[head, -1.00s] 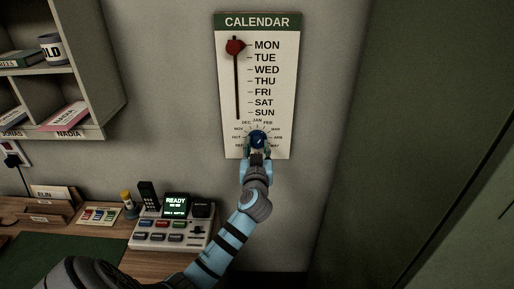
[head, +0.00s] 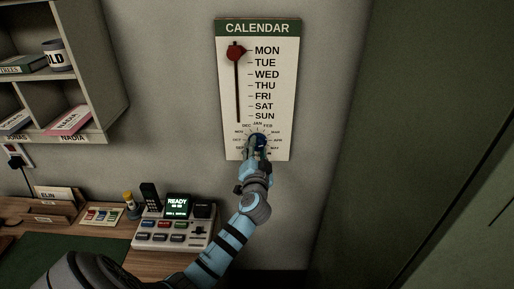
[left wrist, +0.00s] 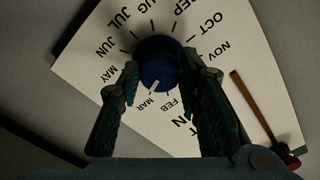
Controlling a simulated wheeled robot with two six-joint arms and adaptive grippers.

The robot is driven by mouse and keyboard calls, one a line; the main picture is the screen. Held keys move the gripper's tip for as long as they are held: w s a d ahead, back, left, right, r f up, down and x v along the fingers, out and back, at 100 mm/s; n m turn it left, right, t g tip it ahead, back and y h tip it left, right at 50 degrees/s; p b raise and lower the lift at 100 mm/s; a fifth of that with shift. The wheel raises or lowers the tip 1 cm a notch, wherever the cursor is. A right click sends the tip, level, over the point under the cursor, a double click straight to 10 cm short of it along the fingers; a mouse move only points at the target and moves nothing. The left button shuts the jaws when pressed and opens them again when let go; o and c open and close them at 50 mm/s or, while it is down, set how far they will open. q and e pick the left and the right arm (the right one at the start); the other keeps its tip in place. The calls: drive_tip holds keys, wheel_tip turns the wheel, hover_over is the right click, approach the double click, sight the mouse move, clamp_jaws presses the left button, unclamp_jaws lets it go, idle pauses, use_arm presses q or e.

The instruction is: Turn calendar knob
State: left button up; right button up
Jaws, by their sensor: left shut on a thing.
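The white calendar board (head: 224,100) with a green header hangs on the wall. Its round dark blue knob (left wrist: 157,60) sits inside a dial of month names; the knob also shows in the head view (head: 259,140), partly covered. In the left wrist view the knob's white pointer mark points about at MAR. My left gripper (head: 257,145) is shut on the knob, with one finger on each side of it in the left wrist view (left wrist: 160,68). Some month names, such as APR, are hidden behind a finger. My right gripper is not in view.
A red slider knob (head: 235,51) stands at MON above the dial. A desk console (head: 175,225) with a lit READY screen and a wall shelf (head: 95,65) are at left. A dark green panel (head: 400,120) is at right.

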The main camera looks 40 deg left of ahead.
use_arm(q)
drive_tip(key=m+p, duration=0.1)
drive_tip(key=m, duration=0.2)
drive_tip(key=shift+r+m, duration=0.1)
drive_tip(key=shift+m, duration=0.3)
drive_tip(key=m+p, duration=0.1)
drive_tip(key=m, duration=0.2)
drive_tip(key=shift+m+p, duration=0.3)
drive_tip(key=shift+p, duration=0.1)
drive_tip(key=m+p, duration=0.2)
drive_tip(key=m, duration=0.2)
drive_tip(key=shift+r, duration=0.1)
drive_tip(key=m+p, duration=0.1)
drive_tip(key=m, duration=0.5)
drive_tip(key=shift+m+p, duration=0.4)
drive_tip(key=shift+m, duration=1.6)
drive_tip(key=o, duration=1.1)
